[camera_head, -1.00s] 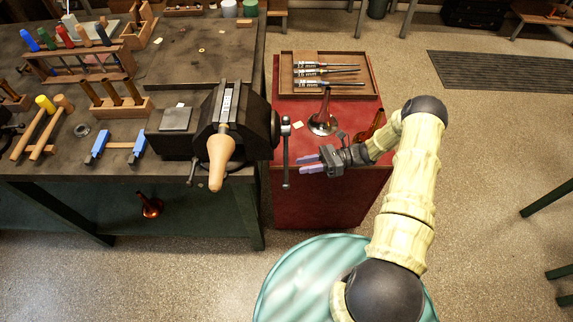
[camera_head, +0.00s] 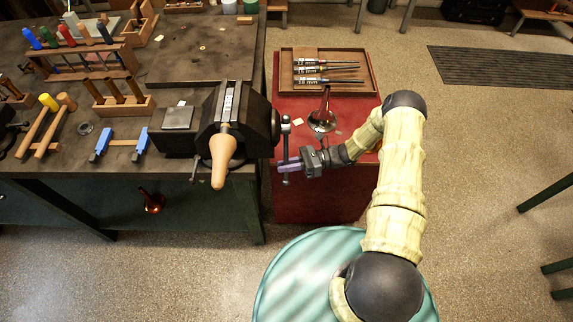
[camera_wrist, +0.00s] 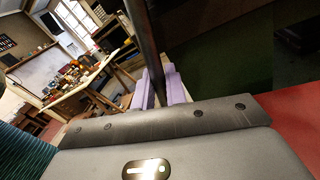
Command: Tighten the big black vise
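The big black vise (camera_head: 261,122) is mounted at the right end of the workbench. Its dark vise handle (camera_head: 286,133) hangs nearly upright on the vise's right side. My gripper (camera_head: 288,165) is at the lower part of this handle, coming from the right. In the wrist view the handle (camera_wrist: 148,45) runs down between the two purple fingers (camera_wrist: 160,88), which look closed against it. The handle's lower end is hidden in the wrist view. A wooden tool handle (camera_head: 222,163) sticks out toward the front at the vise's middle.
A red cabinet (camera_head: 320,204) stands right of the bench, with a wooden tray (camera_head: 372,82) of labelled rods and a brass horn part (camera_head: 323,119) on top. Mallets (camera_head: 40,125) and blue clamps (camera_head: 102,142) lie left of the vise.

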